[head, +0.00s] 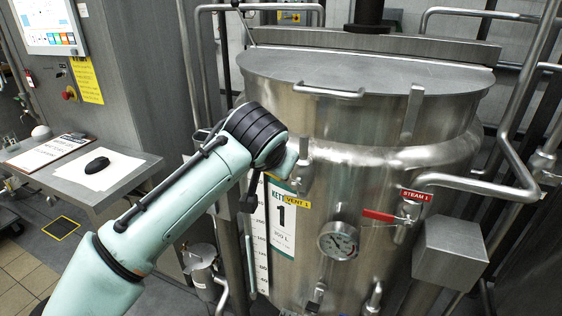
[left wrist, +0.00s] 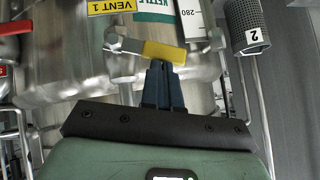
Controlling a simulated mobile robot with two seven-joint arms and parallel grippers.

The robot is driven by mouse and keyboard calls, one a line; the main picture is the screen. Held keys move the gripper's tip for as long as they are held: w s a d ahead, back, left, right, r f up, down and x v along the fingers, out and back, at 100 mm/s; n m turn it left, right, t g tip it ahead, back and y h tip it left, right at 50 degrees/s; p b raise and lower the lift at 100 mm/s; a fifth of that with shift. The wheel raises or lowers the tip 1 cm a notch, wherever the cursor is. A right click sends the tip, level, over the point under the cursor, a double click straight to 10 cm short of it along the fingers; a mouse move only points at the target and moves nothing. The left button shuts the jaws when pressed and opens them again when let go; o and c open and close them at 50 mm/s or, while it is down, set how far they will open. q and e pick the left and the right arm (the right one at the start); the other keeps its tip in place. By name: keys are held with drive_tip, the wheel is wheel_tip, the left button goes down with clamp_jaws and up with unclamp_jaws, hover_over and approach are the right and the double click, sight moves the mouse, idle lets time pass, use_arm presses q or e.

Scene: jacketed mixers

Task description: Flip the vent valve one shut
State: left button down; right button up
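The vent valve one lever (left wrist: 165,52) has a yellow sleeve and lies nearly level in the left wrist view, its metal part running left below the yellow VENT 1 label (left wrist: 110,6). That label (head: 297,201) also shows on the kettle front in the head view, where my left arm covers most of the valve. My left gripper (left wrist: 162,64) has its dark fingers close together, shut, with the tips right at the yellow sleeve. I cannot tell whether they touch it. My right gripper is in neither view.
The steel kettle (head: 400,190) fills the right. A red STEAM 1 handle (head: 378,215), a round gauge (head: 338,241) and a grey box (head: 450,254) are on its front right. A side table (head: 80,180) stands at left. A cylinder marked 2 (left wrist: 247,25) is near the gripper.

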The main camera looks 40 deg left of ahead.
use_arm(q)
drive_tip(key=shift+s+a+f+n+h, duration=0.2)
drive_tip(key=shift+a+f+n+h, duration=0.3)
drive_tip(key=shift+a+f+h, duration=0.35)
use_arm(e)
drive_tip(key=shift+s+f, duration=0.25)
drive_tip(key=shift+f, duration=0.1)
use_arm(q)
drive_tip(key=shift+f, duration=0.15)
